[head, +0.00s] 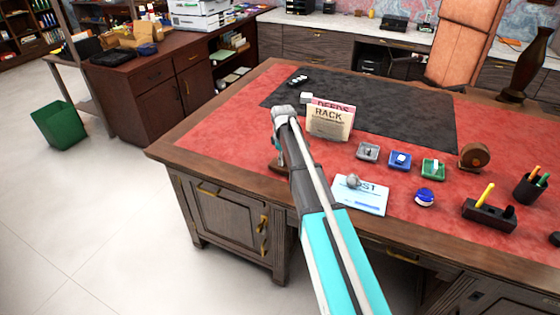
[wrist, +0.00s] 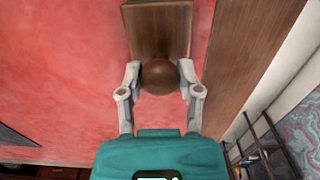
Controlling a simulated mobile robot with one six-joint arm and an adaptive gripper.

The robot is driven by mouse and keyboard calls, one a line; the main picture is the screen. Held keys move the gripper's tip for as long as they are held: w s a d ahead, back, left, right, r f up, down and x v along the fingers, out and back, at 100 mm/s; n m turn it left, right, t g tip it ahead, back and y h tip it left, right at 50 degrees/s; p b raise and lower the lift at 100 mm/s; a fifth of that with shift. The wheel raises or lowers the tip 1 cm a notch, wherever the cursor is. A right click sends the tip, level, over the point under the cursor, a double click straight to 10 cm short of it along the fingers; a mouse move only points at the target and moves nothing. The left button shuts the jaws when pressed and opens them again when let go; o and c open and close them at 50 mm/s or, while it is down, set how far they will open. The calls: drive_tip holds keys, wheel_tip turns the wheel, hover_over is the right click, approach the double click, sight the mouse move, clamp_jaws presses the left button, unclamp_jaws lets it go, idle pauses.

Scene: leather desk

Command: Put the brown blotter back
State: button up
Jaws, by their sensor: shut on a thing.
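The brown blotter is a wooden block with a round knob (wrist: 160,76), seen in the wrist view. My gripper (wrist: 161,80) is shut on this knob, one finger on each side. The block extends beyond the knob, over red leather and next to the desk's wooden border. In the head view my arm hides most of my gripper; a small brown part of the blotter (head: 277,166) shows left of the arm, near the desk's front left edge. I cannot tell whether the blotter touches the desk.
A rack with cards (head: 329,122) stands just right of my arm. Red leather at left is clear.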

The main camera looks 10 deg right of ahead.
drive_tip(key=shift+f, duration=0.1)
drive_tip(key=o, duration=1)
drive_tip(key=shift+r, duration=0.2)
wheel_tip(320, 180, up, 12)
drive_tip(key=p, duration=1.2)
drive_tip(key=shift+f, duration=0.1)
idle(0.4)
drive_tip(key=s+a+m, duration=0.1)
drive_tip(key=s+m, duration=0.9)
drive_tip(key=s, duration=1.9)
drive_tip(key=shift+s+m, duration=0.15)
drive_tip(key=shift+m, duration=0.25)
drive_tip(key=shift+a, duration=0.1)
